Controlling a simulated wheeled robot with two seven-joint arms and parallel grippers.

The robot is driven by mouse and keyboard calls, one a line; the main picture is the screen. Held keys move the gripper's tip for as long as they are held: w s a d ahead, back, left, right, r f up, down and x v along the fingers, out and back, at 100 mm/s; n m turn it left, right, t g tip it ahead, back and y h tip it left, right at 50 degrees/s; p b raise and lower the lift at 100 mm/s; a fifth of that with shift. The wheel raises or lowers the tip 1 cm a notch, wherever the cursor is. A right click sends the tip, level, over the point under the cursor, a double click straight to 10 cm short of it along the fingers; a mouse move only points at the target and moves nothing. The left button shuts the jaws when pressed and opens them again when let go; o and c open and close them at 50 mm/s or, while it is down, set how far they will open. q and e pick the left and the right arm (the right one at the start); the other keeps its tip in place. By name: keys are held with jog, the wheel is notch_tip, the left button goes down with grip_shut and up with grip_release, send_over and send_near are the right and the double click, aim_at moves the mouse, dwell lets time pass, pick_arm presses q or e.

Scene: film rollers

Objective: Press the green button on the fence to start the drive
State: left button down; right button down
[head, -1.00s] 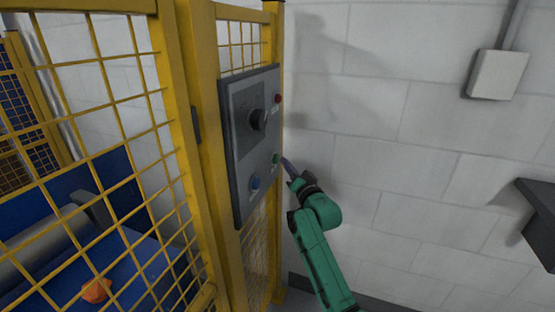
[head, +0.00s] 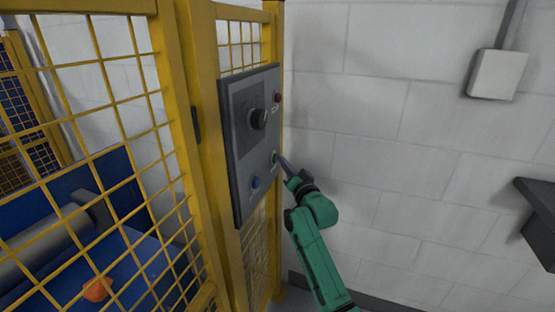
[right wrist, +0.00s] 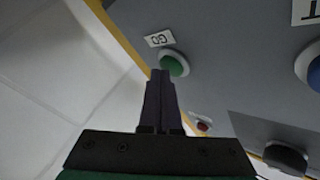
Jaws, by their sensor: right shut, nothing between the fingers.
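The green button (head: 274,156) sits on the right edge of the grey control panel (head: 243,195) on the yellow fence. In the right wrist view the green button (right wrist: 176,64) shows beside a small white label. My right gripper (head: 280,157) is shut and empty, its fingertips pointing at the button. In the right wrist view the shut fingertips (right wrist: 161,74) overlap the button's lower left edge. I cannot tell whether they touch it or how far it is pressed. My left gripper is not in view.
The panel also bears a blue button (head: 255,182), a black knob (head: 258,119) and a red button (head: 278,97). A white block wall (head: 400,130) stands right of the fence. Behind the mesh are a grey roller (head: 45,245) and an orange object (head: 97,289).

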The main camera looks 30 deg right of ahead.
jog(key=shift+w+a, duration=0.1)
dwell(0.5)
jog(key=shift+s+d+p, duration=0.3)
jog(key=shift+s+d, duration=0.2)
jog(key=shift+s, duration=0.25)
jog(key=s+d, duration=0.1)
jog(key=s, duration=0.1)
jog(key=s+d+p, duration=0.1)
jog(key=s+d, duration=0.1)
dwell(0.7)
